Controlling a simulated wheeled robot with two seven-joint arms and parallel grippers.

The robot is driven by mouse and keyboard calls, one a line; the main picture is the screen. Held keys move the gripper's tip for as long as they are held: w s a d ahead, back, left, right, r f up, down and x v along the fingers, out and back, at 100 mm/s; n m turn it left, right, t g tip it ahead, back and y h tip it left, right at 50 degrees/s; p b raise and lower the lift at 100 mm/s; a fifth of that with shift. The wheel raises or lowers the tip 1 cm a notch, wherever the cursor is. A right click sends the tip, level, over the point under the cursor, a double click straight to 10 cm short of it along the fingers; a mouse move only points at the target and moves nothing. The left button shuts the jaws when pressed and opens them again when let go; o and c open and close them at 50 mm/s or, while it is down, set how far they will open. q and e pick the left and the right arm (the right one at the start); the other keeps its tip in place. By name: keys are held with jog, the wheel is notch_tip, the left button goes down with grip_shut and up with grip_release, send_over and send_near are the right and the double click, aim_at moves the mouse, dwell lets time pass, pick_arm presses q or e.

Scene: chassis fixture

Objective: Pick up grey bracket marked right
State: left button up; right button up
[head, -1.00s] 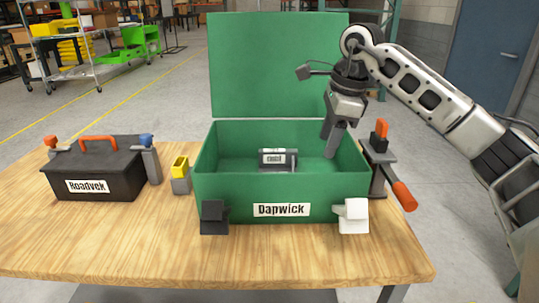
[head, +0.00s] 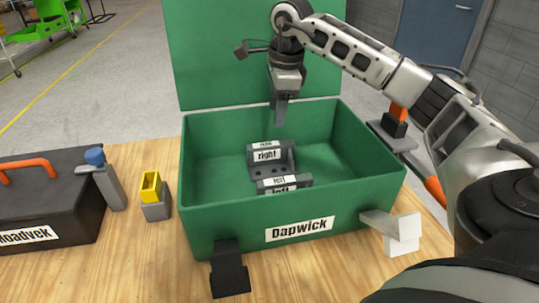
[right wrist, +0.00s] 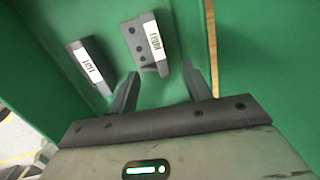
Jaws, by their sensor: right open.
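The grey bracket marked right (head: 266,157) stands inside the open green box marked Dapwick (head: 221,226), toward the back. The bracket marked left (head: 284,184) stands in front of it, partly hidden by the box's front wall. My right gripper (head: 279,118) hangs above the box, over its back part, pointing down. In the right wrist view my right gripper (right wrist: 172,88) is open and empty, its fingers apart. There the bracket marked right (right wrist: 147,45) lies just beyond the fingertips, and the bracket marked left (right wrist: 88,66) is to its left. My left gripper does not show.
The box's green lid (head: 222,60) stands open at the back. A clamp with an orange handle (head: 398,125) is at the box's right.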

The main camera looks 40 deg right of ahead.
send_over(272, 144)
jog(key=f, duration=0.4)
jog(key=shift+s+f, duration=0.2)
jog(key=shift+s, duration=0.1)
jog(key=shift+w+f+p, duration=0.15)
jog(key=shift+f+p, duration=0.45)
jog(key=shift+f, duration=2.05)
jog(key=shift+r, duration=0.1)
grip_shut()
